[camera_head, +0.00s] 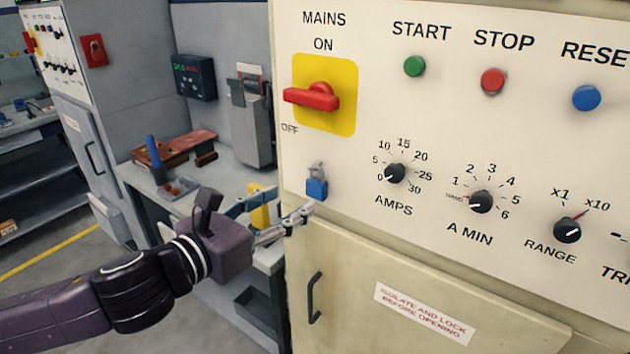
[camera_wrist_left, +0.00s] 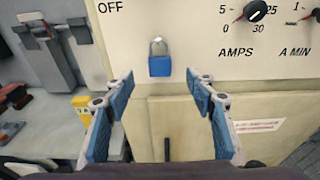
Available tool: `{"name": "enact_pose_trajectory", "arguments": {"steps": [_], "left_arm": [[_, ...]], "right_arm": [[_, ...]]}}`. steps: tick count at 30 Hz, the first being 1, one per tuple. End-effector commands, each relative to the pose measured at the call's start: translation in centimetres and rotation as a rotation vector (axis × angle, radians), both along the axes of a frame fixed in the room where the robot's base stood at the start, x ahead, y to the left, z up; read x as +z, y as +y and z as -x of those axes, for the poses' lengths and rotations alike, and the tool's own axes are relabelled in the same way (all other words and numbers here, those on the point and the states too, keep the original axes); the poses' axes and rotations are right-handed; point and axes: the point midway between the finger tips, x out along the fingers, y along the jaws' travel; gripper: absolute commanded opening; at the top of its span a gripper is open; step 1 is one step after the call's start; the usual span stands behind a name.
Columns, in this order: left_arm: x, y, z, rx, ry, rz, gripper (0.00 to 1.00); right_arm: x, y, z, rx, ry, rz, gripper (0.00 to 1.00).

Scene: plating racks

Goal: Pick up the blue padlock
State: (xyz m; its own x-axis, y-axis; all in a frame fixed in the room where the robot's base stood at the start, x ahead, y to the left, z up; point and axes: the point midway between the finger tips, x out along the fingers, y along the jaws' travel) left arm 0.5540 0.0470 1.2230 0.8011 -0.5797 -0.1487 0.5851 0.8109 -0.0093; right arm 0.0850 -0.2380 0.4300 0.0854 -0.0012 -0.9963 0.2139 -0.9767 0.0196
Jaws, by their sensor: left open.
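The blue padlock (camera_head: 317,187) with its silver shackle is upright against the cream panel, below the OFF label. It also shows in the left wrist view (camera_wrist_left: 160,66), ahead of the fingers and centred between them. What holds it up is not clear. My left gripper (camera_head: 290,208) is open in front of the panel, just left of and slightly below the padlock in the head view. Its blue-padded fingers (camera_wrist_left: 160,85) are spread wide with nothing between them. The padlock is apart from both fingers. My right gripper is not in view.
The cream panel (camera_head: 450,40) carries a red rotary switch (camera_head: 312,96), buttons and knobs. Below it is a cabinet door with a dark handle (camera_head: 314,297). A grey bench (camera_head: 235,178) behind my gripper holds a yellow object (camera_head: 260,212) and several tools.

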Motion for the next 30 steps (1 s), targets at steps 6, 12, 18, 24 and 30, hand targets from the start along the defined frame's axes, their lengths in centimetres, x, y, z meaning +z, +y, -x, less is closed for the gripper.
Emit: {"name": "enact_pose_trajectory", "arguments": {"steps": [6, 12, 18, 24, 30], "left_arm": [[-0.1, -1.2, -1.4, -0.005, -0.006, -0.010, 0.51], [-0.3, -2.4, -3.2, -0.004, -0.002, -0.008, 0.51], [-0.8, -3.9, -5.5, -0.004, -0.004, -0.007, 0.51], [-1.1, -4.4, -6.1, -0.004, -0.005, -0.007, 0.51], [-1.1, -4.3, -6.1, -0.003, -0.005, -0.007, 0.45]], "right_arm": [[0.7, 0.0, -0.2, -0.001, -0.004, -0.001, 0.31], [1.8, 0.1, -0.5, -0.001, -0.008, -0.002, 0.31], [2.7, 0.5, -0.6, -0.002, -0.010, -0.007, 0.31], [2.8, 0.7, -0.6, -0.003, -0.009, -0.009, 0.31], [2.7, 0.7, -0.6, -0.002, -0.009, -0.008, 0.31]]}}
